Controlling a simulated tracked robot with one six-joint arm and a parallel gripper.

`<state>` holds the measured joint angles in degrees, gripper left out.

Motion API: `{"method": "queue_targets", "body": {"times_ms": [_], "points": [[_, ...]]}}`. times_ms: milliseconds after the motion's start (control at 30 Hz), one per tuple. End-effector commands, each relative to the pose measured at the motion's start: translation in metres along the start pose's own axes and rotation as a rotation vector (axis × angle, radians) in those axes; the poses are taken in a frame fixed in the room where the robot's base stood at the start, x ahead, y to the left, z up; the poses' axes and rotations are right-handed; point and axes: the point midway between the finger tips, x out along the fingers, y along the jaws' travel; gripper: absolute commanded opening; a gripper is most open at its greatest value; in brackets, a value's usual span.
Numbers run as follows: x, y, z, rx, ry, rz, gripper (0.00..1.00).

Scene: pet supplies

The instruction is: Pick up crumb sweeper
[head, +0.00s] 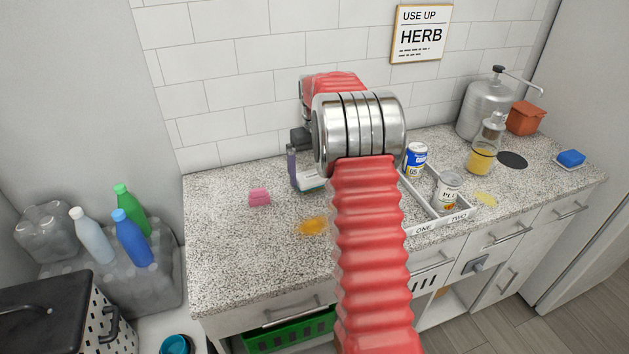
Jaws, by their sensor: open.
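A pale piece with a purple-grey upright side and a teal edge, possibly the crumb sweeper (312,184), shows on the counter just left of my arm. Most of it is hidden behind the arm, so I cannot tell for sure what it is. My gripper (300,150) is open at the far end of the arm, over the back of the counter beside this piece. My arm's wide metal joint hides most of the gripper. I cannot tell whether the fingers touch anything.
Right of my arm, a divided tray (422,229) holds cans. The left counter is mostly clear.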

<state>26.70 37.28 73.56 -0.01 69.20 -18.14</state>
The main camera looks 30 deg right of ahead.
Motion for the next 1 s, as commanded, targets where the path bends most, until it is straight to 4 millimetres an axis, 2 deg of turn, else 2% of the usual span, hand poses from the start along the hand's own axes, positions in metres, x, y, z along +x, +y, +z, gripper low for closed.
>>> {"method": "queue_targets", "body": {"times_ms": [133, 667, 1000], "points": [[0.0091, -0.0002, -0.0003, 0.0, 0.001, 0.0, 1.0], [0.0088, -0.0006, -0.0003, -0.001, 0.001, 0.0, 0.99], [0.0088, -0.0007, -0.0003, -0.001, 0.001, 0.0, 0.75]]}}
